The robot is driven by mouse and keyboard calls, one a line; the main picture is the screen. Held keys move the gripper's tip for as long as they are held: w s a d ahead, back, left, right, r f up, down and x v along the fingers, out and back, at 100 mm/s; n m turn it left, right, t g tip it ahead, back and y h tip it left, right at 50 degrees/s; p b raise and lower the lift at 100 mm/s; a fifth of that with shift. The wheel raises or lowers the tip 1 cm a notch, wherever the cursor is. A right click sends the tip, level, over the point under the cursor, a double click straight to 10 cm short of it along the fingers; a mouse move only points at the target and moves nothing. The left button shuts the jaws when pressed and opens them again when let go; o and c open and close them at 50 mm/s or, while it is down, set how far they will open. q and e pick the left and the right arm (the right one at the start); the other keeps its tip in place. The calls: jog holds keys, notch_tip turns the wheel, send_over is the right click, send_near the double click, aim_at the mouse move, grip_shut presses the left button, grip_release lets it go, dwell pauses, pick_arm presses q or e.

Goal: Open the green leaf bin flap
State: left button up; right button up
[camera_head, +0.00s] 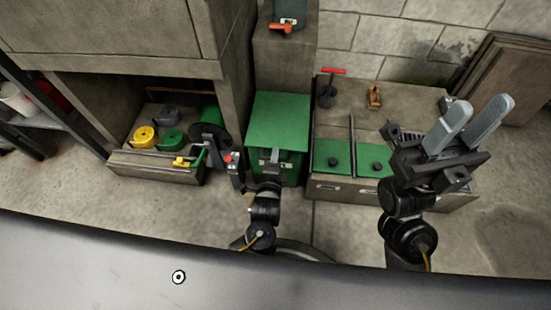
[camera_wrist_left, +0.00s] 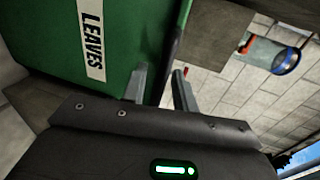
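The green leaf bin (camera_head: 280,180) stands in the middle of the head view with its flat green flap (camera_head: 278,118) on top, looking closed. In the left wrist view its green front (camera_wrist_left: 120,35) fills the upper left, with a white LEAVES label (camera_wrist_left: 91,40). My left gripper (camera_head: 273,156) is at the bin's front upper edge. In the wrist view its fingers (camera_wrist_left: 160,88) are apart, one before the green front and one past the top edge; contact is unclear. My right gripper (camera_head: 479,112) is open and empty, raised at the right.
Left of the bin is a low open box (camera_head: 155,170) with yellow, grey and green coils. Right of it is a low bench (camera_head: 400,105) with green panels and a red-handled tool (camera_head: 328,90). A stone pillar (camera_head: 283,65) stands behind the bin.

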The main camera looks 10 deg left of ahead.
pick_arm(q)
jog(key=shift+c, duration=0.3)
grip_shut()
